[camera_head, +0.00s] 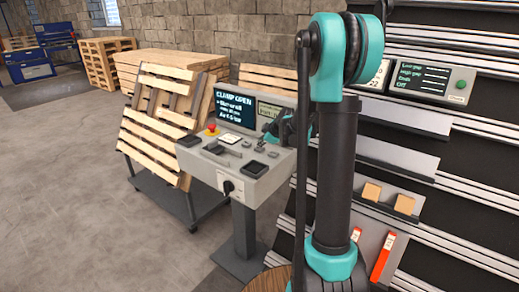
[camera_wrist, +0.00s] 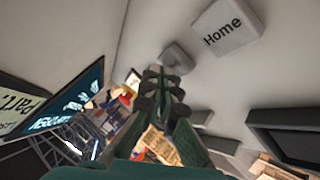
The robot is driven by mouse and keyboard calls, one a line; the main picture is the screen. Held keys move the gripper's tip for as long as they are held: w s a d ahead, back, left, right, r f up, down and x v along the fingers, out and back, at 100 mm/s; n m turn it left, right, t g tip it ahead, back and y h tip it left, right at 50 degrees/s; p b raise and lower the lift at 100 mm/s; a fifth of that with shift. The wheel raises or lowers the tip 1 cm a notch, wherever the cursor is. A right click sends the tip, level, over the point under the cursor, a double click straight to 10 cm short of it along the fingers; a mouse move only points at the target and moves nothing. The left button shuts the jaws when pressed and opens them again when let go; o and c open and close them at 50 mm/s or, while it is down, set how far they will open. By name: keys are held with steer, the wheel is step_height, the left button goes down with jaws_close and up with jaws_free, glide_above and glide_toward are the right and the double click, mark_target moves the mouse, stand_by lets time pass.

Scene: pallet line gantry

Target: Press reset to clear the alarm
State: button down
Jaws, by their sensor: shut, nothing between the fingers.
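The grey control console (camera_head: 270,175) stands on a pedestal in the middle of the head view. Its dark screen (camera_head: 235,111) reads "CLAMP OPEN", with smaller lines below too small to read surely. A red mushroom button (camera_head: 212,130) sits at the panel's left. My gripper (camera_head: 270,133) is low over the panel's right part, partly hidden by my arm. In the wrist view my gripper (camera_wrist: 162,85) is shut and empty, near a small grey control (camera_wrist: 177,56); contact cannot be told. No label "reset" is readable.
A tilted wooden pallet (camera_head: 155,130) leans on a cart left of the console. Stacked pallets (camera_head: 165,68) stand behind. A black rack with shelves (camera_head: 450,160) and a small display panel (camera_head: 415,78) is at the right. The floor at left is clear.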

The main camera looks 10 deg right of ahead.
steer(key=shift+f, duration=0.4)
stand_by(0.3)
steer(key=shift+r, duration=0.85)
steer(key=shift+r, duration=2.55)
